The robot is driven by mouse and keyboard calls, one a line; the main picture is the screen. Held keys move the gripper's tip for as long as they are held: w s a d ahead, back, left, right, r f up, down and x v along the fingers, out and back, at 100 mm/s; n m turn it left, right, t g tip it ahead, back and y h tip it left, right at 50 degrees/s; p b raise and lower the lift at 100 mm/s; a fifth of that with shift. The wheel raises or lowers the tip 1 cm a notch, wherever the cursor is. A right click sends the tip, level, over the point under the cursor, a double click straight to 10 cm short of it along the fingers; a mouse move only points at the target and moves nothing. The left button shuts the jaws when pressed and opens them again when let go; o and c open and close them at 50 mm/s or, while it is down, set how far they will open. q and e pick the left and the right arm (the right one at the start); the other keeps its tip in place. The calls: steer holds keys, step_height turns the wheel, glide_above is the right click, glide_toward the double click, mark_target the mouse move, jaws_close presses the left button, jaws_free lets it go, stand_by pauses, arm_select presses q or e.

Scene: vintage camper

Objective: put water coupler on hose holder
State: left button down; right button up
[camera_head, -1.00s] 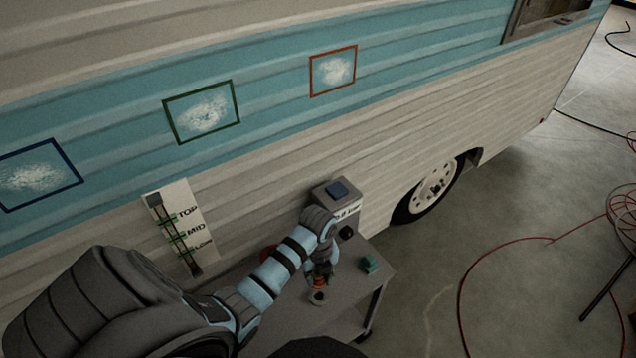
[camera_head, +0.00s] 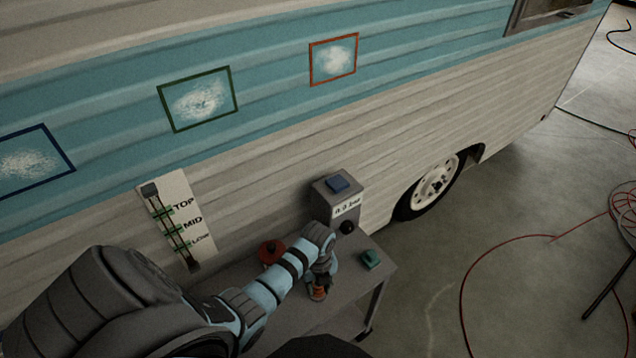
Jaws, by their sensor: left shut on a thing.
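My left gripper (camera_head: 319,281) reaches down over the grey cart and is shut on a small orange-and-dark piece, which looks like the water coupler (camera_head: 317,293). The gripper's fingers hide part of it. I cannot tell if its lower end touches the cart top. A red round piece with a dark centre (camera_head: 271,251), perhaps the hose holder, stands on the cart to the left of the gripper, partly behind my left arm. My right gripper does not show.
The grey cart (camera_head: 290,322) stands against the camper wall (camera_head: 270,150). A grey box (camera_head: 338,199) with a blue top button and a "bar" readout stands at its back. A green block (camera_head: 370,260) lies near the right edge. A slider panel (camera_head: 176,215) is on the wall.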

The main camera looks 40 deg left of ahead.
arm_select(q)
steer(key=c, duration=1.3)
jaws_free()
step_height(320, 180, up, 13)
steer(key=p, duration=0.4)
steer(key=shift+a, duration=0.1)
